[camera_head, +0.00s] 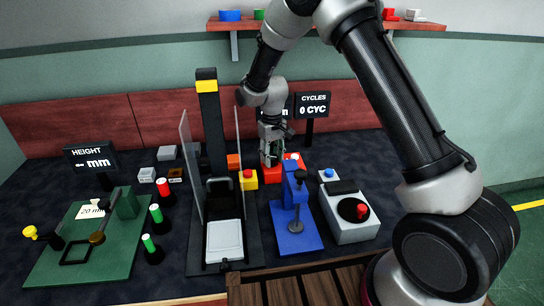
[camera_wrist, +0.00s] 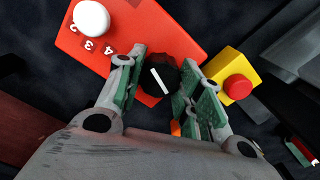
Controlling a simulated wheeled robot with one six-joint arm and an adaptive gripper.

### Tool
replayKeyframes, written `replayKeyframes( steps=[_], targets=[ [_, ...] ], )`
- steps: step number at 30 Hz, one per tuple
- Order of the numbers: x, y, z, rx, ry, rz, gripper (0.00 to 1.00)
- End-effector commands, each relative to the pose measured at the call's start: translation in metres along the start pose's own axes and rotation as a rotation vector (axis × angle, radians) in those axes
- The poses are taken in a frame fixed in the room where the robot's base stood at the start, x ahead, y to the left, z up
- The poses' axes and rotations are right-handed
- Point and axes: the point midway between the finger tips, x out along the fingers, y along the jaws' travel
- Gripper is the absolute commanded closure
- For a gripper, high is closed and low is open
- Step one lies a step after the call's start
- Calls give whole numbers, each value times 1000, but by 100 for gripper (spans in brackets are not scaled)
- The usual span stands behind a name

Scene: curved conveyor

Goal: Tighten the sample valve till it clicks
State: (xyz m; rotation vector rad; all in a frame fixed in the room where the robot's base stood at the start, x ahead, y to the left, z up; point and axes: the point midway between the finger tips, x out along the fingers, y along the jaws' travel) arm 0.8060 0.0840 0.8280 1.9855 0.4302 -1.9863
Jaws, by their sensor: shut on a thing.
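A black knob with a white pointer line (camera_wrist: 159,78) sits on a red box (camera_wrist: 112,27); the knob seems to be the sample valve. My gripper (camera_wrist: 164,64) is shut on the knob, with green-padded fingers on both sides of it. The white line runs at a slant between the fingers. Part of a number scale, with 2, 3 and 4, shows beside the knob. A white round cap (camera_wrist: 91,19) is on the same box. In the head view my gripper (camera_head: 271,152) points down at the red box (camera_head: 276,178), and hides the knob.
A yellow box with a red button (camera_head: 248,181) stands just left of the red box. A blue stand (camera_head: 295,225) is in front, with a grey box with a red-knobbed dial (camera_head: 350,215) to its right. A tall black column (camera_head: 210,130) rises at left.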

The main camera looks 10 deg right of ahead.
Motion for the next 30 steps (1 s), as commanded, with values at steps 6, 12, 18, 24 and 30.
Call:
replayKeyframes(
  steps=[6,12,18,24,30],
  targets=[
    [0,0,0,162,1,0,88],
    [0,0,0,172,1,0,88],
    [0,0,0,170,1,0,42],
    [0,0,0,170,0,0,42],
    [-6,0,-1,170,3,0,42]
  ],
)
